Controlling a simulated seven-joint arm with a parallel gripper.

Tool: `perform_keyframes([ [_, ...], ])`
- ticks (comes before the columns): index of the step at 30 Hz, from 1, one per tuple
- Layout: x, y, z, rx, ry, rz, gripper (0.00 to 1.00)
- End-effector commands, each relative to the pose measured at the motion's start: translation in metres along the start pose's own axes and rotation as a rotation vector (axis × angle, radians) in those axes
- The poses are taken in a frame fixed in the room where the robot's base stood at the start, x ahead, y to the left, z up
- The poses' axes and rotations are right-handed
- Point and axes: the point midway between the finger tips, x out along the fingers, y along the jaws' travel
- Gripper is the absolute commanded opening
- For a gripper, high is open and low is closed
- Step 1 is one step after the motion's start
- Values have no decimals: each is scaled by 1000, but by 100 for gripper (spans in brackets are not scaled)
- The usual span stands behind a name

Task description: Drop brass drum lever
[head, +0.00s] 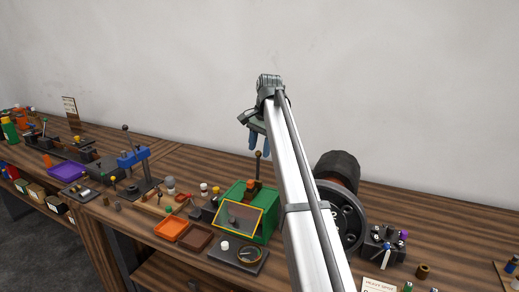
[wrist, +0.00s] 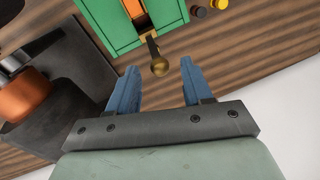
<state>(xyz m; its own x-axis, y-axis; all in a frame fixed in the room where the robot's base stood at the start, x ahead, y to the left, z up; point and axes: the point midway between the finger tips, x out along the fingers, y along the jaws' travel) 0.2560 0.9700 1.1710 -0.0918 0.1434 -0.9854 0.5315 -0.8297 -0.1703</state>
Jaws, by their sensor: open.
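A lever with a brass ball knob (wrist: 160,67) rises from the edge of the green machine (wrist: 103,28). In the head view the lever (head: 258,165) stands upright behind the green machine (head: 264,228), its knob on top. My gripper (wrist: 157,82) is open, with its blue fingers either side of the knob in the wrist view and a gap showing at each side. In the head view my gripper (head: 259,143) hangs just above the knob. The wrist view does not settle how high the fingers are over the knob.
A dark machine with a copper drum (wrist: 25,95) stands close by at left in the wrist view. In the head view a black wheel (head: 352,232) sits right of my arm. Orange tray (head: 172,229) and small parts crowd the bench at left. The wall is behind.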

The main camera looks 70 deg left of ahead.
Motion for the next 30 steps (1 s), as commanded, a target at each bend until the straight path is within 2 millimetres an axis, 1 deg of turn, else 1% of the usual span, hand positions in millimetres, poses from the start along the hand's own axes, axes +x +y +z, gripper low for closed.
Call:
perform_keyframes([
  [1,4,0,0,0,0,0,50],
  [4,8,0,0,0,0,0,50],
  [14,10,0,0,0,0,0,50],
  [27,10,0,0,0,0,0,8],
  [30,10,0,0,0,0,0,0],
])
